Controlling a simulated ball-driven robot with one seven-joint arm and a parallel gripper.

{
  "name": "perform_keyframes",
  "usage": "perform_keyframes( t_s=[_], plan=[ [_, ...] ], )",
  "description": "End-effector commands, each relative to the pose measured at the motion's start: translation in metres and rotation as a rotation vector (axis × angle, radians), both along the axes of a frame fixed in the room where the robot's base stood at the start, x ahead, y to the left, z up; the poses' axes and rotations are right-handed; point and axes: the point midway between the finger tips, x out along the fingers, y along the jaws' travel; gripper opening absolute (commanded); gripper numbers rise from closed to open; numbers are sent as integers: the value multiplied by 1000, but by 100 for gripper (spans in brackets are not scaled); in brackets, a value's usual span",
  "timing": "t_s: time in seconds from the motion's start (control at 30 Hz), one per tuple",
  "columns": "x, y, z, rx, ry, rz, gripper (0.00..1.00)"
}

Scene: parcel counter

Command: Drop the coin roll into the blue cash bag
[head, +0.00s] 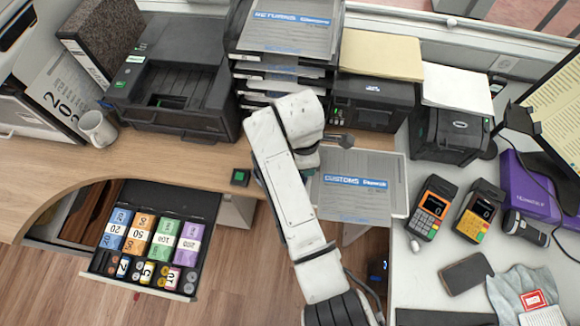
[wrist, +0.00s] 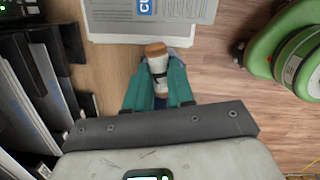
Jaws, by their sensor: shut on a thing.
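My gripper (wrist: 156,84) has teal fingers in the wrist view and is shut on a pale coin roll (wrist: 157,62) with tan ends and a dark band. It holds the roll in the air, in front of the customs tray's edge. In the head view my white arm reaches over the counter; the fingers and roll cannot be made out there. A crumpled pale grey-blue bag (head: 506,294) with a red and white label lies at the bottom right of the head view, apart from my gripper. I cannot tell for certain that it is the blue cash bag.
An open cash drawer (head: 122,287) with banded notes and coin rolls is at lower left. The customs tray (head: 397,190) lies beside my arm. Card terminals (head: 432,207) and a phone (head: 466,273) lie on the right counter. Printers and stacked trays line the back.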

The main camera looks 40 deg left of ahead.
Motion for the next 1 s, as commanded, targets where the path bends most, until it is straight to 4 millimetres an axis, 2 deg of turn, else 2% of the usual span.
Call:
perform_keyframes(
  t_s=[0.03,0.1,0.3,0.47,0.83,1.0],
  plan=[
    [-7,14,9,0,-1,107,0],
    [-15,28,12,-1,0,236,0],
    [-26,46,14,0,1,416,0],
    [-27,47,6,1,2,430,0],
    [-27,47,-34,1,2,426,0],
    [-27,47,-45,1,0,425,0]
  ],
)
